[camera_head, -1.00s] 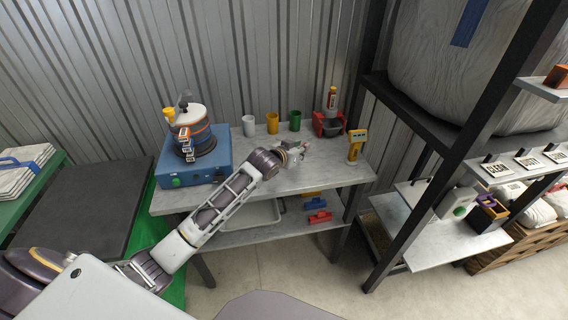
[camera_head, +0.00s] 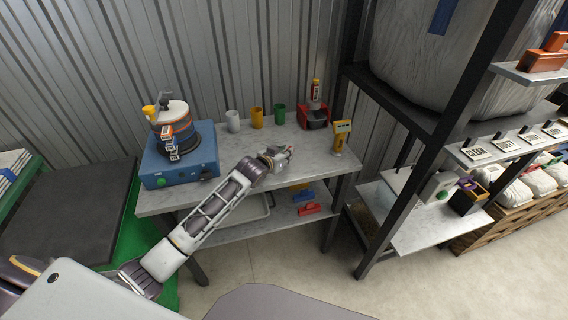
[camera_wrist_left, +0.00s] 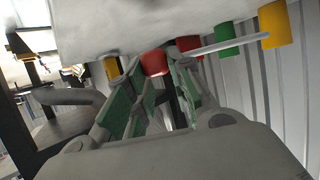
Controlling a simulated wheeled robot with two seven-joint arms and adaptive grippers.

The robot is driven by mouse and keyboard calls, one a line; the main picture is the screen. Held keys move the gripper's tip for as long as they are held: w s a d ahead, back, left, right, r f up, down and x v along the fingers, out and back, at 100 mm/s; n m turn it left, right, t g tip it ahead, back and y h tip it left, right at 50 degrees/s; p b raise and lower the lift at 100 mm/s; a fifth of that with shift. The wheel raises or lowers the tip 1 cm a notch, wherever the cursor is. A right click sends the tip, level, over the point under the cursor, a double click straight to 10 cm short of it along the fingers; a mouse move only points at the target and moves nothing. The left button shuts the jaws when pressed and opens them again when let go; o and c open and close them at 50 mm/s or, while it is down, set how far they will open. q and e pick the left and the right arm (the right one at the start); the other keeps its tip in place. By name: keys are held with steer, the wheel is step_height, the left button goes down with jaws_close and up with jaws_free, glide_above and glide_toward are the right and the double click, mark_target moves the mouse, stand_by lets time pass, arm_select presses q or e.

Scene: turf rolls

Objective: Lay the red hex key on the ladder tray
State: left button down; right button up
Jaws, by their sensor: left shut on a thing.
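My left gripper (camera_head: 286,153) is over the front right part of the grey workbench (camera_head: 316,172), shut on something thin. In the left wrist view, a light grey rod (camera_wrist_left: 228,43) sticks out sideways from between the fingertips (camera_wrist_left: 160,75); I take it for the shaft of the hex key. A red patch (camera_wrist_left: 154,63) shows behind the fingers, and I cannot tell if it belongs to the key or to the red bin. I cannot pick out the ladder tray with certainty. My right gripper is not in view.
On the bench stand a blue machine (camera_head: 180,165), white (camera_head: 233,121), yellow (camera_head: 256,117) and green (camera_head: 279,114) cups, a red bin (camera_head: 313,117) and a yellow handheld device (camera_head: 341,138). A shelf rack (camera_head: 420,165) stands right. An orange tool (camera_head: 543,60) lies on a grey ledge there.

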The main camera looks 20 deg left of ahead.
mark_target(284, 170)
arm_select(q)
steer(key=shift+f, duration=0.7)
steer(key=shift+f, duration=1.9)
steer(key=shift+f, duration=0.15)
steer(key=c, duration=1.3)
jaws_free()
steer(key=shift+o, duration=0.2)
steer(key=shift+s+r, duration=0.1)
steer(key=shift+r, duration=0.1)
steer(key=v, duration=1.1)
steer(key=shift+s+r, duration=0.2)
steer(key=shift+s, duration=0.15)
steer(key=shift+a, duration=0.1)
